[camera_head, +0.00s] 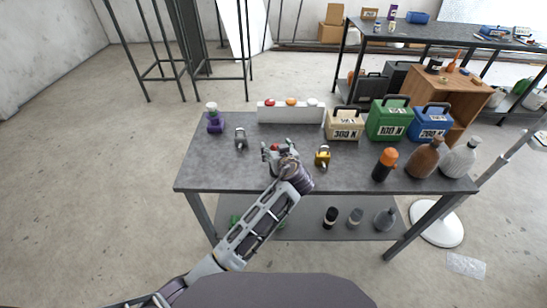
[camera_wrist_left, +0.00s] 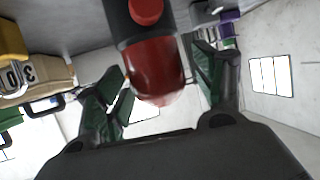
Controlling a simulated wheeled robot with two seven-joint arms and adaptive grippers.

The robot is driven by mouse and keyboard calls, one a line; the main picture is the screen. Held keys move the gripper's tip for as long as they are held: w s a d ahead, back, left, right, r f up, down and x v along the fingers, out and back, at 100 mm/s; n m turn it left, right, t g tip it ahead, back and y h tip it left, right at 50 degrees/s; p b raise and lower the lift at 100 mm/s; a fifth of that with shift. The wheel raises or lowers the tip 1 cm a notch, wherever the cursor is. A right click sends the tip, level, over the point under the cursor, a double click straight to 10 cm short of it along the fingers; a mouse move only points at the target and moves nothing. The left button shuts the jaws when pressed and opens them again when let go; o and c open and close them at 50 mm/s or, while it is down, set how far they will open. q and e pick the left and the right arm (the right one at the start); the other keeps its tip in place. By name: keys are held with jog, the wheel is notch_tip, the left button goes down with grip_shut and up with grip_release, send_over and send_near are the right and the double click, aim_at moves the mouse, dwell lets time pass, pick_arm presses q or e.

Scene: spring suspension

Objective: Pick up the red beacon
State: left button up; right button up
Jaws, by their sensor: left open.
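The red beacon (camera_wrist_left: 157,75) has a clear red dome and a dark body with a red button. In the left wrist view it appears upside down, between the spread fingers of my left gripper (camera_wrist_left: 160,85), with gaps visible at the sides. In the head view my left gripper (camera_head: 279,151) is over the middle of the grey table, and only a little of the red beacon (camera_head: 275,147) shows, the rest hidden by the gripper. I cannot tell whether a finger touches it. My right gripper is not in view.
On the table (camera_head: 215,174), a grey padlock-like item (camera_head: 240,139) and a purple item (camera_head: 214,122) stand left, a yellow one (camera_head: 322,156) right. Behind are a white box (camera_head: 290,114) and beige (camera_head: 345,124), green (camera_head: 390,119) and blue (camera_head: 430,121) cases. Bottles stand at right; the front left is clear.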

pick_arm(q)
jog(key=shift+s+r, duration=0.1)
jog(key=shift+s, duration=0.05)
jog(key=shift+d, duration=0.1)
jog(key=shift+c, duration=1.1)
jog(key=c, duration=1.2)
jog(key=shift+c, duration=0.5)
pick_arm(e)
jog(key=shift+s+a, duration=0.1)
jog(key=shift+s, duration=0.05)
pick_arm(q)
jog(key=shift+r, duration=0.15)
